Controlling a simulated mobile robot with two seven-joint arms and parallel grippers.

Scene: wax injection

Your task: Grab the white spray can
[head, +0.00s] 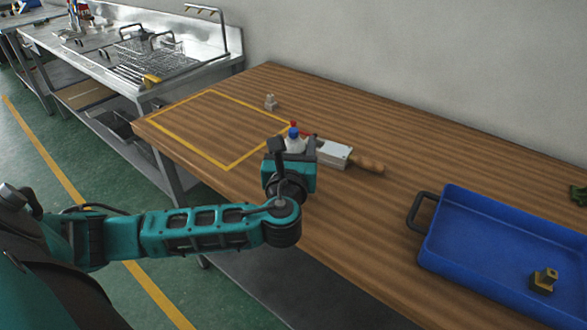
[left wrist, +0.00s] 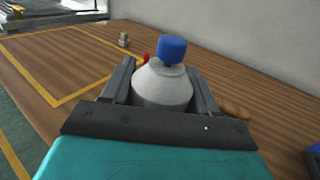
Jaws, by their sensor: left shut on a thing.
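The white spray can (head: 294,144) has a blue cap and stands upright on the wooden table, near the right corner of the yellow taped square. It also shows in the left wrist view (left wrist: 162,85), between the two fingers. My left gripper (head: 293,146) is shut on the can, one finger on each side of its body. The lower part of the can is hidden by the gripper. My right gripper is not in view.
A tool with a flat metal plate (head: 334,151) and wooden handle lies just right of the can, with a red item beside it. A small grey piece (head: 270,102) stands near the square's edge. A blue tray (head: 490,250) holds a brass-coloured part (head: 544,281).

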